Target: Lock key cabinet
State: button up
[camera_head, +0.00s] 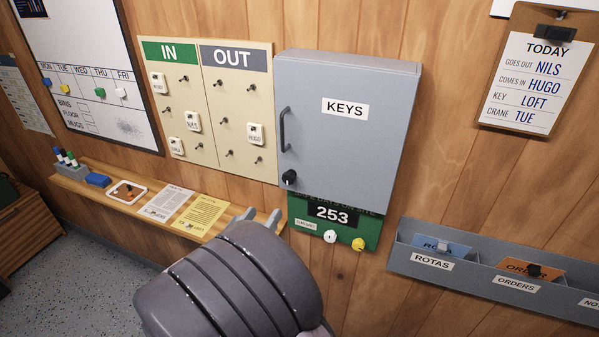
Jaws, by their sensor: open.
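The grey key cabinet (345,140) with a KEYS label (345,108) hangs on the wooden wall, and its door looks closed. A dark bar handle (285,130) is on the left side of the door. A black round knob (289,178) sits below the handle near the lower left corner; I cannot tell which way it is turned. My gripper (258,217) is below and left of the knob, in front of the wall by the ledge's right end. Its two grey fingertips are apart with nothing seen between them. My arm hides the rest of the gripper.
A narrow ledge (125,205) holds papers and pens. A grey file rack (490,275) juts out lower right.

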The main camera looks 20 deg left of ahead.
aim_at(287, 180)
jog(key=w, duration=0.4)
jog(key=w+d, duration=0.1)
jog(key=w, duration=0.9)
jog(key=shift+d, duration=0.15)
jog(key=shift+c, duration=0.4)
grip_shut()
